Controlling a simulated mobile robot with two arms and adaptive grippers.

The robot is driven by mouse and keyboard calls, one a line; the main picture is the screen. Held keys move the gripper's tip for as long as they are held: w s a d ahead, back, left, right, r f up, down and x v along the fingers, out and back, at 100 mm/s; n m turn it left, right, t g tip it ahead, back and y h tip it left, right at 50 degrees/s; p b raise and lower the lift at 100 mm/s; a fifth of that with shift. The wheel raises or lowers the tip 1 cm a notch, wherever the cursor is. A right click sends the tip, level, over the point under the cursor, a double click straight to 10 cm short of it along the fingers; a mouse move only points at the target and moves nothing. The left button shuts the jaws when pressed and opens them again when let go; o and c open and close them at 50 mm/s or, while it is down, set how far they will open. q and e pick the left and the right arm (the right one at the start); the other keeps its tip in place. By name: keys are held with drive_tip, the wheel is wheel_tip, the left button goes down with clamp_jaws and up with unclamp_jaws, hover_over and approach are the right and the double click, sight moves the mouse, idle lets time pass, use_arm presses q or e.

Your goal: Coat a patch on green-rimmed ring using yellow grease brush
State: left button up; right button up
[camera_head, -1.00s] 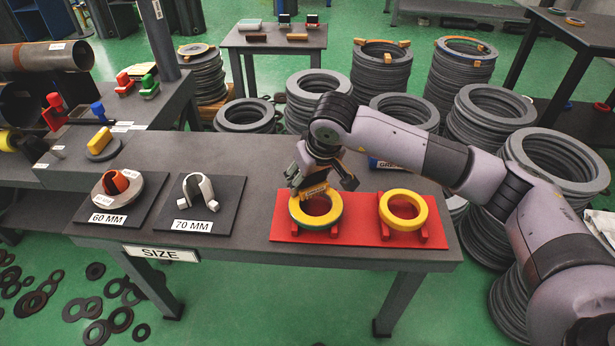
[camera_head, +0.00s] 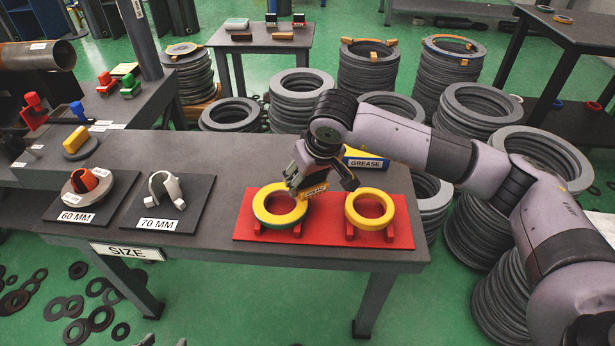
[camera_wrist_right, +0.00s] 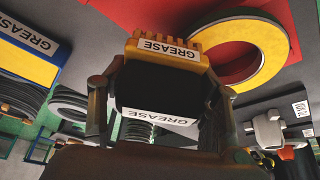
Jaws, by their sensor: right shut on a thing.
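The green-rimmed ring (camera_head: 262,212) has a yellow top and green side and lies on the left of a red stand. It also shows in the right wrist view (camera_wrist_right: 262,62). My right gripper (camera_head: 318,182) is shut on the yellow grease brush (camera_head: 316,190), above the far right part of this ring. In the right wrist view the brush (camera_wrist_right: 165,47) has yellow bristles, a dark body and GREASE labels. Its bristles overlap the ring's edge in the picture; I cannot tell whether they touch. No coated patch can be made out. My left gripper is not in view.
An all-yellow ring (camera_head: 388,210) lies on the right of the red stand (camera_head: 243,232). A blue and yellow GREASE box (camera_head: 366,162) stands behind my right gripper. Dark 60 MM (camera_head: 62,208) and 70 MM (camera_head: 205,212) plates are at left. The table middle is clear.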

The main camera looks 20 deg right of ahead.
drive_tip(key=shift+s+d+r, duration=0.1)
drive_tip(key=shift+d, duration=0.15)
drive_tip(key=shift+a+r+p, duration=0.2)
drive_tip(key=shift+r+p, duration=0.15)
drive_tip(key=shift+r, duration=0.4)
drive_tip(key=shift+r+p, duration=0.4)
drive_tip(key=shift+r, duration=0.35)
wheel_tip(320, 180, up, 2)
drive_tip(key=shift+r+p, duration=0.2)
drive_tip(key=shift+p, duration=0.55)
drive_tip(key=shift+r, duration=0.35)
drive_tip(key=shift+r+p, duration=0.6)
drive_tip(key=shift+r, duration=0.25)
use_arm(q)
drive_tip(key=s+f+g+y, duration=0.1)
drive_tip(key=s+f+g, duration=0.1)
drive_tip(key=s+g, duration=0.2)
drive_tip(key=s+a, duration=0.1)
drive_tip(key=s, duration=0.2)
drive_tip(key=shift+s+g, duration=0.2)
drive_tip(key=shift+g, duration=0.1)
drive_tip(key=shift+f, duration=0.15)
